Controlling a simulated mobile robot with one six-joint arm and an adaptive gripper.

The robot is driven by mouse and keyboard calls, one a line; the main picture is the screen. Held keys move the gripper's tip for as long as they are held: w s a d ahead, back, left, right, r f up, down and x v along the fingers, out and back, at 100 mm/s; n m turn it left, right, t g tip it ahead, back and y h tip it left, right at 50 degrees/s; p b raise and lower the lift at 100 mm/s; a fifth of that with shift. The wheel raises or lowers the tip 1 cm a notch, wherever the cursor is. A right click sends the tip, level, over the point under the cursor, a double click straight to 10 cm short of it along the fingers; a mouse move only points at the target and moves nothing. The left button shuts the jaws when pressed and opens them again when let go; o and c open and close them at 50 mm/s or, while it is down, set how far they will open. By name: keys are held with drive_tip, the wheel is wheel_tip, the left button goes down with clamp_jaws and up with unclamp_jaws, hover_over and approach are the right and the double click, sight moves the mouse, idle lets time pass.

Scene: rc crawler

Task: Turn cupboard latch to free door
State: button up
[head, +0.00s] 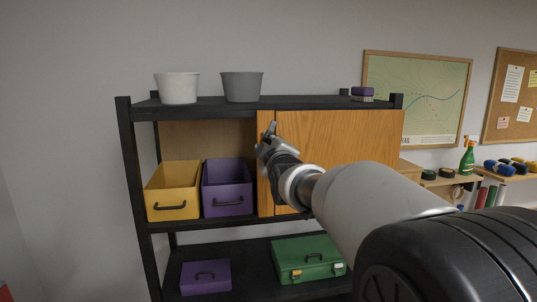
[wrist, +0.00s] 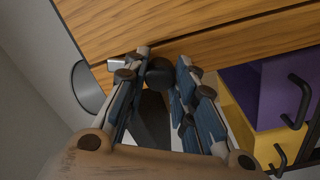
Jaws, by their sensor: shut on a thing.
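The wooden cupboard door (head: 340,155) is closed on the right of the shelf unit, beside a narrow wooden strip (head: 265,205). The wood also fills the top of the wrist view (wrist: 200,25), with a seam across it. My gripper (head: 267,143) is at the door's left edge. In the wrist view my gripper (wrist: 164,60) is shut on the latch, seen as a dark rounded part (wrist: 160,74) between the fingertips. The fingers hide much of the latch, so its exact angle cannot be told. In the head view my gripper covers it.
A yellow bin (head: 172,190) and a purple bin (head: 227,188) stand open left of the cupboard. A grey bucket (head: 242,87) and a white bucket (head: 178,88) stand on top. A green case (head: 308,259) and a purple box (head: 206,276) sit on the lower shelf.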

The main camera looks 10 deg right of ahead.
drive_tip(key=shift+n+b, duration=1.25)
drive_tip(key=shift+n, duration=1.05)
drive_tip(key=o, duration=1.1)
drive_tip(key=s, duration=1.2)
drive_tip(key=shift+f, duration=0.15)
